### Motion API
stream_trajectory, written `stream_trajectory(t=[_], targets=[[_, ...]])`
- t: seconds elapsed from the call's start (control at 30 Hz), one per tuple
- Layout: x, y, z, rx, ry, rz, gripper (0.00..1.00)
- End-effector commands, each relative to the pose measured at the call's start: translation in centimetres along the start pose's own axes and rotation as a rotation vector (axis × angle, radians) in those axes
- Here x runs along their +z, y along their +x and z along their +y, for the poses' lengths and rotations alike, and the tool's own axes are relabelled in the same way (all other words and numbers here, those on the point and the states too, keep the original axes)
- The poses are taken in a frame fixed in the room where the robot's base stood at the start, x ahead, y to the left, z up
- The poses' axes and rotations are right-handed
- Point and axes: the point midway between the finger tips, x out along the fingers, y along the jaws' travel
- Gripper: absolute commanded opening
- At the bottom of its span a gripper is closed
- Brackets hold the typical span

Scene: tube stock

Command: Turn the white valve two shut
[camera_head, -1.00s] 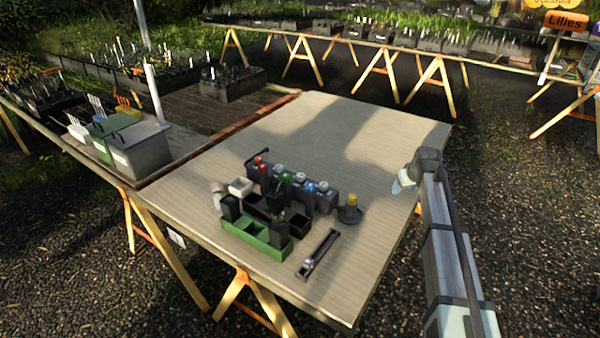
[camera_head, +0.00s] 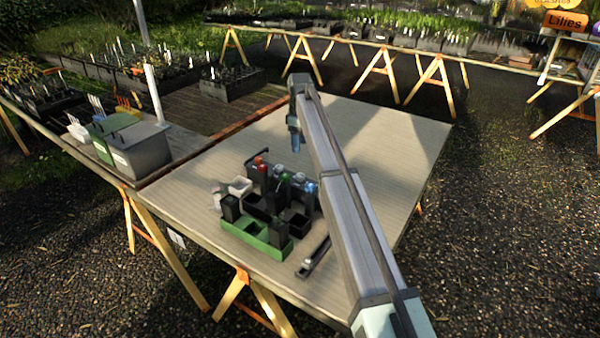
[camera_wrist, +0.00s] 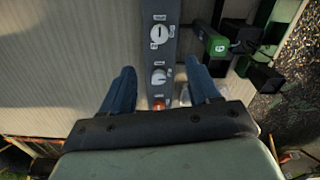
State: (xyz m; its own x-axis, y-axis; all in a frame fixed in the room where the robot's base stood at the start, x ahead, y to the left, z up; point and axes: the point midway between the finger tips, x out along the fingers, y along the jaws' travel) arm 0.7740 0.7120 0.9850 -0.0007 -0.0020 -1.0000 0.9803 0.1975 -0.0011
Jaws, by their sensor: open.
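A dark block (camera_head: 250,168) on the table carries a row of coloured and white knobs. In the wrist view it is a grey bar (camera_wrist: 158,57) with a white round dial (camera_wrist: 159,34) near the top, marked with a dark line. A second whitish dial (camera_wrist: 159,77) lies below it, between my fingers. Small labels sit beside the dials, too small to read, so I cannot tell which is valve two. My gripper (camera_wrist: 160,67) is open and empty, its fingers either side of the bar. In the head view my gripper (camera_head: 296,143) points down above and behind the block.
A green tray (camera_head: 240,232) with black pots stands in front of the block. A dark rail-like piece (camera_head: 313,256) lies right of it, partly behind my arm. The table's far part (camera_head: 385,125) is clear.

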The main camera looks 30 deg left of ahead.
Motion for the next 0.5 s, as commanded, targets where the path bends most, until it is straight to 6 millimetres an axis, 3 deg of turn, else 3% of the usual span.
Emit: stream_trajectory(t=[0.5], targets=[[0.1, 8.5, -0.1, -0.001, 0.003, 0.000, 0.61]])
